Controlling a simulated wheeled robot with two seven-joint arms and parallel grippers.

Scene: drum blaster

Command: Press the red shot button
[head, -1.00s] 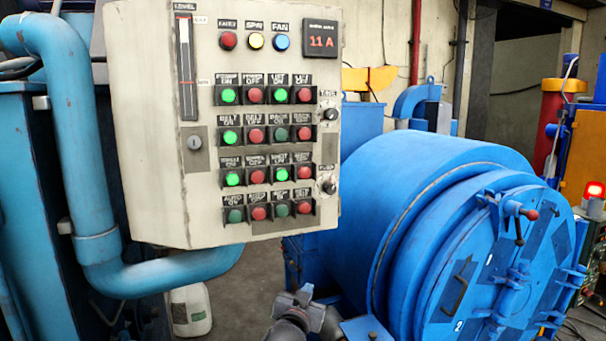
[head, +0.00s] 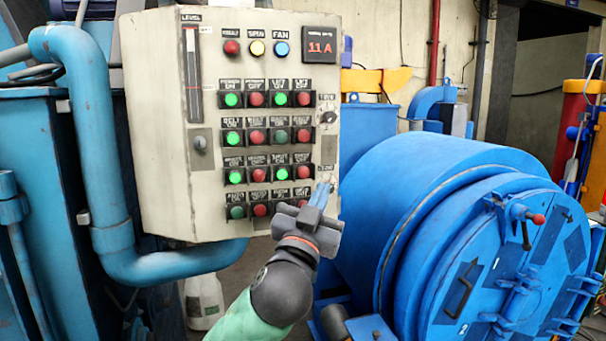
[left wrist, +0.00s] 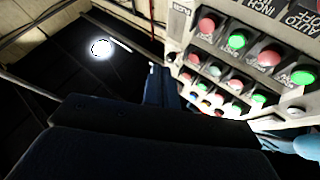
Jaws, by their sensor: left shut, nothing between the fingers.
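The control panel (head: 165,150) is a cream box with rows of green and red buttons. The red shot button (head: 302,173) is at the right end of the third row, beside the lit green shot button (head: 281,174). My left gripper (head: 323,188) is shut and empty, its blue fingers pointing up in front of the panel's lower right edge. In the head view it lies just below and right of the red shot button; contact cannot be told. The left wrist view shows the fingers (left wrist: 160,85) left of the buttons, apart from them in the picture. My right gripper is not in view.
A black knob (head: 328,117) sits at the panel's right side; a lower knob is partly covered by my fingers. A large blue drum (head: 430,210) stands close on the right. A thick blue pipe (head: 100,170) runs left of and below the panel.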

